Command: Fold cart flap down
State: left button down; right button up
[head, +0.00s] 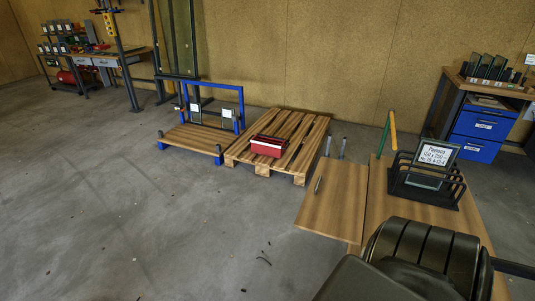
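The cart (383,200) stands at the lower right, with a wooden top. The cart flap (333,205) is a wooden panel along the left side of the top. It looks raised, roughly level with the top; its exact tilt is hard to tell. Neither of my grippers is in view. A dark part of my own body covers the near end of the cart.
A black rack (430,189) with a labelled glass pane stands on the cart top. Beyond the flap are a wooden pallet (307,127) with a red box (268,146) and a blue-framed trolley (217,152). A workbench (490,92) stands far right. The floor left is mostly clear.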

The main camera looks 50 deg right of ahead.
aim_at(333, 205)
jog(key=i, duration=0.9)
jog(key=z, duration=2)
